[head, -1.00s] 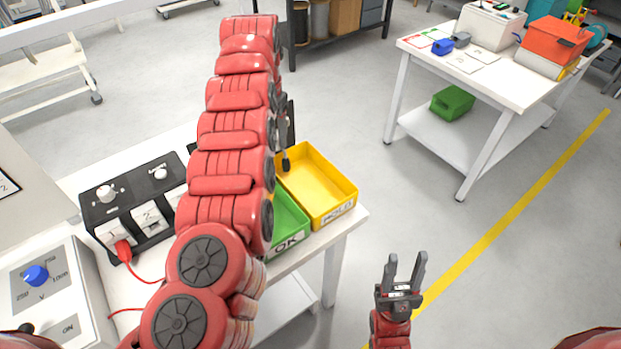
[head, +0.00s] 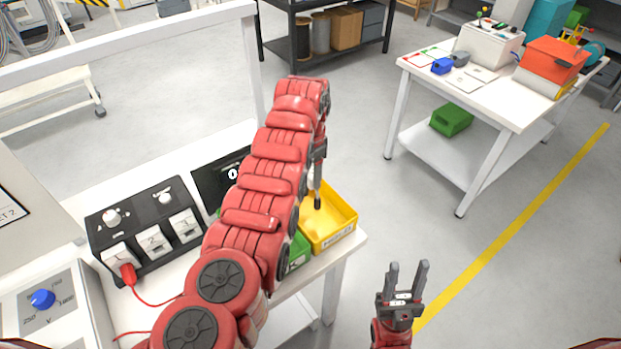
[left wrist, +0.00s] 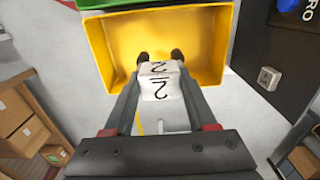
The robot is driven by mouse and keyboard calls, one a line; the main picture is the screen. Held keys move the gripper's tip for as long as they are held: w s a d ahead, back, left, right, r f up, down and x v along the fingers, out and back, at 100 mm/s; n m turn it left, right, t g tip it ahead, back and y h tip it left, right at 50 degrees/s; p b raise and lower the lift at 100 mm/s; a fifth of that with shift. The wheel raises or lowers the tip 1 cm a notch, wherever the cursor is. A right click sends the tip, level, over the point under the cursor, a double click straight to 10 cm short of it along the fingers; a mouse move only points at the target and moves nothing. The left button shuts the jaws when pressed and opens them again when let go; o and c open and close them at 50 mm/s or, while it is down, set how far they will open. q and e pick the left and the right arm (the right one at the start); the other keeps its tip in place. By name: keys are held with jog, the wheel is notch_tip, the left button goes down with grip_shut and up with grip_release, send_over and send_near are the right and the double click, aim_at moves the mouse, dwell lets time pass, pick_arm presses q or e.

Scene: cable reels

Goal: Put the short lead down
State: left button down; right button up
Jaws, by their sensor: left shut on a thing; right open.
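My left gripper (head: 317,200) points down over the yellow bin (head: 345,232) on the bench. In the left wrist view it (left wrist: 160,58) is shut on a white block marked 2 (left wrist: 161,88), with the yellow bin (left wrist: 222,62) behind the fingertips. I cannot tell whether this block is part of the short lead; no cable shows from it. The block is not clear in the head view. My right gripper (head: 407,277) is open and empty, away from the bench. A red plug (head: 127,273) with a red cable sits in slot 1 of the black box (head: 165,245).
A green bin (head: 301,257) stands beside the yellow one, partly behind my left arm. A second white table (head: 500,102) stands at the right; the floor between is clear.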

pick_arm(q)
notch_tip(320, 180, down, 2)
jog(key=shift+f, duration=0.2)
jog(key=shift+w+f, duration=0.15)
jog(key=shift+f, duration=0.1)
jog(key=shift+f, duration=0.2)
jog(key=shift+f+b, duration=0.35)
jog(key=shift+f, duration=0.05)
jog(key=shift+c, duration=1)
grip_release()
jog(key=shift+r, duration=0.15)
